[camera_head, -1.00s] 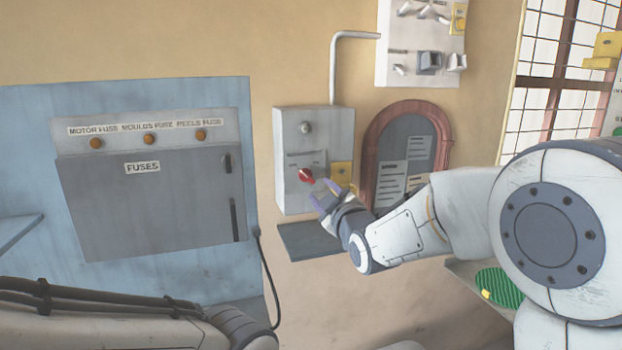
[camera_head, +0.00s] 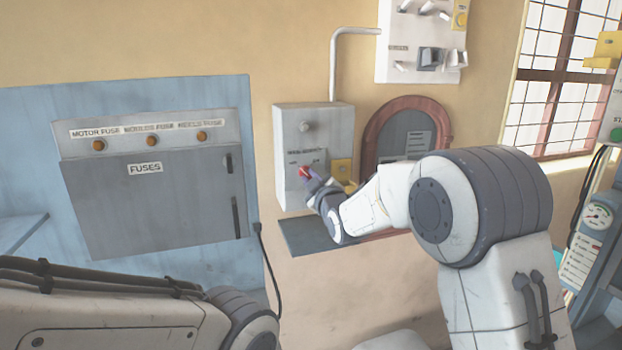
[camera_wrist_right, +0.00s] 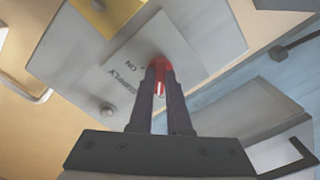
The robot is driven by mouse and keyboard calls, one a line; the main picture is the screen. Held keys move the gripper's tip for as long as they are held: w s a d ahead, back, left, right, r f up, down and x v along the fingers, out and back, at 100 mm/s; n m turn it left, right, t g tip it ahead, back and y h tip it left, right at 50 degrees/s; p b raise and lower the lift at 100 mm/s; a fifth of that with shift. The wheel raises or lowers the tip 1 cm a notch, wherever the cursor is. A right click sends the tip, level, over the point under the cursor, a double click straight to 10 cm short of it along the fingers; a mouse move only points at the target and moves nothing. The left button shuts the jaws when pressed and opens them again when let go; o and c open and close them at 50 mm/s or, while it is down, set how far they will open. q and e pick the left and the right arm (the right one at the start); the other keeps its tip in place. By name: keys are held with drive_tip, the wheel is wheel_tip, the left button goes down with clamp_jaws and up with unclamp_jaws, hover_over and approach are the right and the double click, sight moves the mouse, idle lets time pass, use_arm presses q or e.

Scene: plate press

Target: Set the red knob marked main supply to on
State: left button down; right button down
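The red knob (camera_head: 303,171) sits on the front of a grey switch box (camera_head: 291,130) on the wall. In the right wrist view the red knob (camera_wrist_right: 158,63) shows at and between the fingertips, against a plate with the letters "SUPPLY" and "ON". My right gripper (camera_head: 310,180) is at the knob; in the wrist view its two dark fingers (camera_wrist_right: 161,78) stand close together, one on each side of the red, and look shut on it. The fingers hide much of the knob, so its exact setting is unclear. My left arm shows at lower left, its gripper out of view.
A yellow block (camera_head: 342,168) is on the box beside my right gripper. A dark shelf (camera_head: 303,238) juts out below the box. A grey fuse cabinet (camera_head: 150,205) is to the left, a red-framed arched board (camera_head: 388,125) to the right, and a switch panel (camera_head: 430,45) above.

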idle(0.3)
drive_tip(key=shift+f+m+b, duration=0.15)
drive_tip(key=shift+m+b, duration=0.25)
drive_tip(key=shift+b, duration=0.2)
drive_tip(key=m+b, duration=0.3)
drive_tip(key=shift+f, duration=0.1)
drive_tip(key=m+b, duration=0.3)
drive_tip(key=m, duration=0.1)
drive_tip(key=shift+m, duration=0.3)
drive_tip(key=m+b, duration=0.2)
drive_tip(key=m, duration=0.2)
drive_tip(key=shift+r+m+b, duration=0.2)
drive_tip(key=shift+m+b, duration=0.45)
drive_tip(key=shift+m, duration=2.15)
drive_tip(key=c, duration=0.9)
unclamp_jaws()
